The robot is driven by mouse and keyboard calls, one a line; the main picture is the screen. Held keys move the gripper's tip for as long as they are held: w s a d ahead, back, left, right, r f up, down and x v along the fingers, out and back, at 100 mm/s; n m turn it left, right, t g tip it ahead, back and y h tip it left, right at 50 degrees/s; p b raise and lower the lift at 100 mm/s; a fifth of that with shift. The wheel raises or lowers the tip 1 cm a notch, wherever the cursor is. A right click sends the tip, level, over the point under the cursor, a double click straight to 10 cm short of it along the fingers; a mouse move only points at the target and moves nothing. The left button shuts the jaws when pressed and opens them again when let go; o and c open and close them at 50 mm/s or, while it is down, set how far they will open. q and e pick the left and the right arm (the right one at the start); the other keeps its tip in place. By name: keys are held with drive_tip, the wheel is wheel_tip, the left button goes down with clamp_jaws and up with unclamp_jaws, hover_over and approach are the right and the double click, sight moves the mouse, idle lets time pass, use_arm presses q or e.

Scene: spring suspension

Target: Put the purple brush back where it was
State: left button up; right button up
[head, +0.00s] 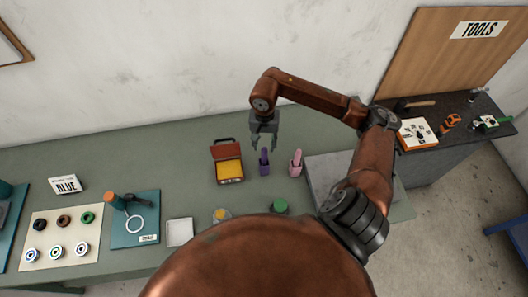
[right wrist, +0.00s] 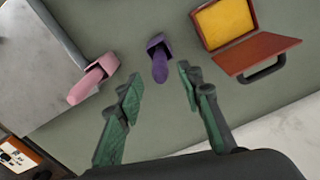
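The purple brush (head: 264,157) stands in a dark purple holder (head: 264,169) on the green-grey table. In the right wrist view the purple brush (right wrist: 160,66) shows just beyond my fingertips, in line with the gap between them, with its holder (right wrist: 157,42) around its far end. My right gripper (head: 265,146) points down above the brush. In the right wrist view the right gripper (right wrist: 159,82) has its fingers spread, with nothing held between them. I cannot tell exactly how high it is above the brush. My left gripper is not in view.
A pink brush in a pink holder (head: 296,163) stands just right of the purple one. An open red case with a yellow inside (head: 229,171) lies to the left. A grey plate (head: 323,178) lies to the right. A green round object (head: 280,206) stands nearer the front.

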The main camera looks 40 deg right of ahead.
drive_tip(key=shift+r+b, duration=0.6)
drive_tip(key=shift+r, duration=2.6)
drive_tip(key=shift+c, duration=0.4)
